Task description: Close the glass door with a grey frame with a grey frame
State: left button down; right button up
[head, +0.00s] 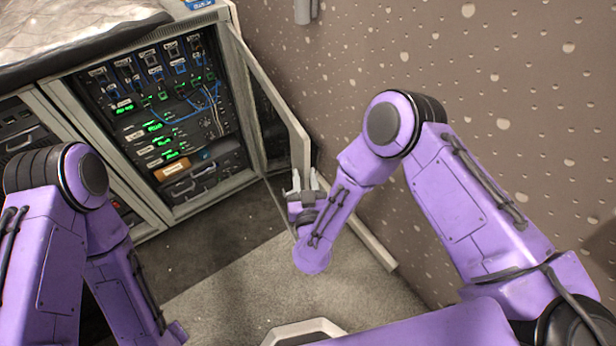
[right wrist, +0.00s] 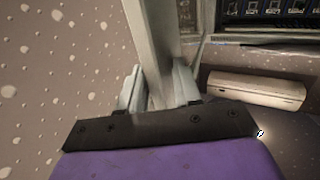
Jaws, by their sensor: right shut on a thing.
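The glass door (head: 268,120) with its grey frame stands wide open, swung out from the right side of the rack cabinet (head: 160,125). Its free edge is near the wall. My right gripper (head: 305,182) is at this free edge, shut on the grey frame. In the right wrist view, the fingers of my right gripper (right wrist: 158,90) sit on either side of the frame's upright edge (right wrist: 150,35). My left arm comes in from the left, but its gripper is out of view.
A speckled brown wall (head: 480,60) stands close on the right, with a pale baseboard (head: 370,245) along its foot. The carpet (head: 230,270) in front of the cabinet is clear. A grey cover (head: 70,30) lies on the cabinet top. Another cabinet section (head: 20,135) adjoins on the left.

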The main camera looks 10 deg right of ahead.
jog(key=shift+w+r, duration=0.1)
jog(key=s+a+m+h+b, duration=0.1)
jog(key=a+h, duration=0.1)
jog(key=a, duration=0.5)
jog(key=shift+a+m+g+h+b, duration=0.25)
jog(key=shift+m+g+h+b, duration=0.05)
jog(key=shift+b, duration=0.1)
jog(key=shift+s, duration=0.1)
jog(key=o, duration=0.8)
jog(key=shift+c, duration=0.2)
jog(key=shift+s, duration=0.1)
